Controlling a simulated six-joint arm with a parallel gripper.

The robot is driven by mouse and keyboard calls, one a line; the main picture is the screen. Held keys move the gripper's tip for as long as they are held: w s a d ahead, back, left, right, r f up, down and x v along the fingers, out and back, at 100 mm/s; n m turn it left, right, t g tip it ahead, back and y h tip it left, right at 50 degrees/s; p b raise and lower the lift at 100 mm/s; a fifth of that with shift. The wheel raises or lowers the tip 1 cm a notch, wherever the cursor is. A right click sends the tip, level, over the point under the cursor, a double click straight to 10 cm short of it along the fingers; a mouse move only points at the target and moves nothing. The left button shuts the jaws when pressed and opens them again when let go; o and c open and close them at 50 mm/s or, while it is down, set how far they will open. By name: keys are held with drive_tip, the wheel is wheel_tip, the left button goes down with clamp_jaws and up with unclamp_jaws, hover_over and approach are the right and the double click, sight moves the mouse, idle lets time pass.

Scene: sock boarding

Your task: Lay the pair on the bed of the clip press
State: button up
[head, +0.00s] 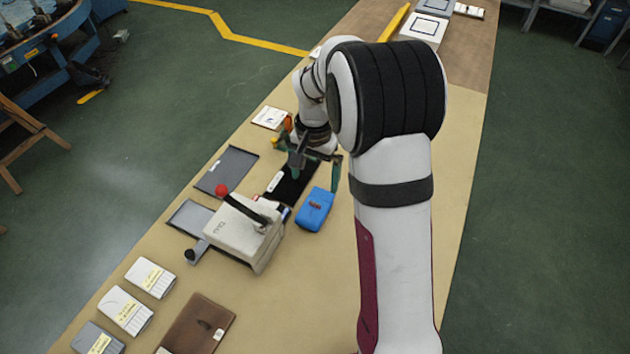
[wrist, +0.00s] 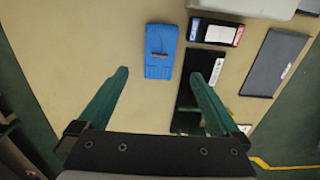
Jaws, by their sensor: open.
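The blue folded pair (head: 315,210) with a small reddish-brown piece across it lies on the tan table, right of the clip press (head: 240,235). The press is a pale box with a black lever and a red ball. A black plate with a white label and red and blue ends (wrist: 216,32) lies against the press in the wrist view; I cannot tell if it is the bed. My gripper (head: 311,166), with green fingers, is open and empty above the table, beyond the pair. In the wrist view the pair (wrist: 160,52) lies ahead of the fingertips (wrist: 160,76).
A black tray (head: 291,182) lies beside the pair, partly under my gripper. Grey trays (head: 226,170) lie farther left. Labelled packs (head: 126,310) and a brown folder (head: 200,326) are at the front left. Bare table lies right of the pair.

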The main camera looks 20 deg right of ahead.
drive_tip(key=s+a+r+n+y, duration=0.1)
drive_tip(key=s+a+r, duration=0.3)
drive_tip(key=s, duration=0.5)
drive_tip(key=s+a+r+n, duration=0.1)
drive_tip(key=s+a+r, duration=0.1)
drive_tip(key=s+r, duration=0.5)
drive_tip(key=s+a+f+n, duration=0.1)
drive_tip(key=s+a, duration=0.2)
drive_tip(key=s, duration=0.9)
drive_tip(key=shift+f+y, duration=0.3)
drive_tip(key=shift+y, duration=0.1)
drive_tip(key=shift+s, duration=0.1)
